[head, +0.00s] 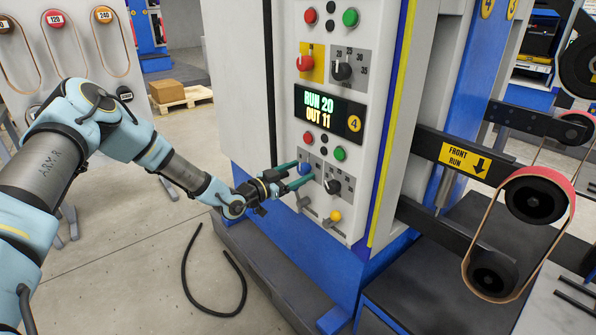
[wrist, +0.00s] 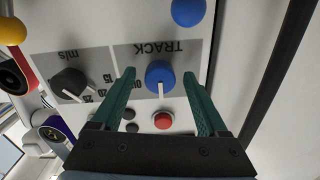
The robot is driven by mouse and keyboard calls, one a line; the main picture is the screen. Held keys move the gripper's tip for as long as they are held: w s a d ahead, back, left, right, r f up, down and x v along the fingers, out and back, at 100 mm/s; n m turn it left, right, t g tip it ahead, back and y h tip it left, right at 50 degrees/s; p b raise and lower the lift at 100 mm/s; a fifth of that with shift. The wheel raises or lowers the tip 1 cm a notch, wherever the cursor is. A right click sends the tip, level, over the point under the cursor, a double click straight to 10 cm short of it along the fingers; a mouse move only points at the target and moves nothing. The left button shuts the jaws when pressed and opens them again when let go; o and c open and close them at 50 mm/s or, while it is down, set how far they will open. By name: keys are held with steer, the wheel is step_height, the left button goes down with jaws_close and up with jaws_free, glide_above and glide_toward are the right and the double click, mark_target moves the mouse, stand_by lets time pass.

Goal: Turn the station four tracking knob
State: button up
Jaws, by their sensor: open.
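The tracking knob (wrist: 160,75) is blue with a white pointer line and sits on a grey plate marked TRACK, which appears upside down in the wrist view. It also shows on the lower panel of the station four cabinet in the head view (head: 303,169). My gripper (wrist: 160,76) has two green fingers, open, one on each side of the knob. Gaps show between the knob and both fingers, so it is not gripped. In the head view my gripper (head: 306,173) reaches the panel from the left, partly covering the knob.
A black speed knob (wrist: 72,84) sits beside the tracking plate, and a red button (wrist: 162,121) is close to the fingers. A yellow-knobbed lever (head: 335,215) is below. The display (head: 320,105) reads RUN 20, OUT 11. A belt unit (head: 535,200) stands right; a black cable (head: 185,270) lies on the floor.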

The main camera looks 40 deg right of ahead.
jaws_close()
stand_by(0.6)
